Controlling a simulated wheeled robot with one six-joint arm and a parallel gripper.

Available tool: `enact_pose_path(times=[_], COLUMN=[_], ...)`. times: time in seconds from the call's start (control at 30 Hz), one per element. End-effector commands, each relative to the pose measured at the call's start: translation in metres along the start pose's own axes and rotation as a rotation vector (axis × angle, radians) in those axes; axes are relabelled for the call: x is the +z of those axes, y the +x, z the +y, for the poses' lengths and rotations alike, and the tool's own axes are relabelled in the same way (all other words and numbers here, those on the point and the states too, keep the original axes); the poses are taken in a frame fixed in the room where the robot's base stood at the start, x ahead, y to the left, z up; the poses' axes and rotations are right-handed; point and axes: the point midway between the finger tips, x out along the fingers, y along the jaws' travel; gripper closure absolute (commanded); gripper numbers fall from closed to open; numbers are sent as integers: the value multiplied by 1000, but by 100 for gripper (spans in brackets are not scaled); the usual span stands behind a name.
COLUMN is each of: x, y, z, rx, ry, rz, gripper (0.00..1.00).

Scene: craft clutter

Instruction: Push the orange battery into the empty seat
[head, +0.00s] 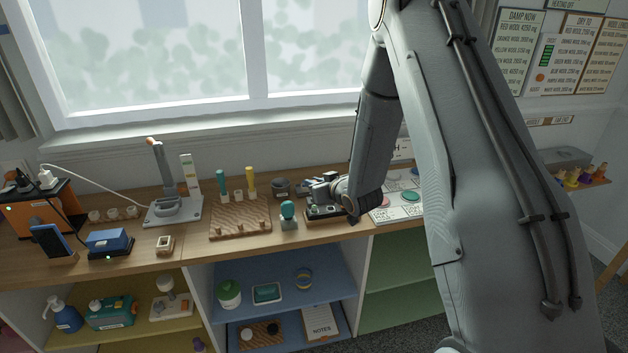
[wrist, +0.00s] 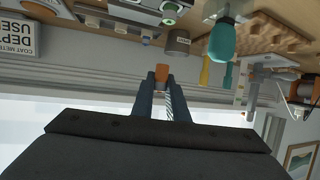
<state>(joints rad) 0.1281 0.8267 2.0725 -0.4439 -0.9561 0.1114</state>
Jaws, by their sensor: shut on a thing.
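My gripper (wrist: 161,78) is shut on the orange battery (wrist: 161,69), whose small end shows between the fingertips in the wrist view. In the head view my gripper (head: 326,188) is over the back of the worktop, and the battery cannot be made out there. Just below and in front of it is a low dark holder (head: 325,217) with small pale round parts. The wrist view, which is upside down, shows part of this holder (wrist: 155,14) at its top edge, apart from the battery. I cannot tell which spot is the empty seat.
A teal-topped tool (head: 287,210) stands left of the holder, and a grey pot (head: 281,187) stands behind it. A wooden peg board (head: 240,223) is further left. White cards with coloured discs (head: 403,205) lie right. The window sill runs behind.

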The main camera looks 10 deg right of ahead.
Motion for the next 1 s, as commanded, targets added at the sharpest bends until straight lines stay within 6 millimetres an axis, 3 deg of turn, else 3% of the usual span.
enact_pose_path(times=[0.27,0.73,1.0], x=[1,34,38], y=[1,14,16], z=[0,0,0], rx=[0,0,0], ry=[0,1,0], rz=[0,0,0], gripper=[100,100,100])
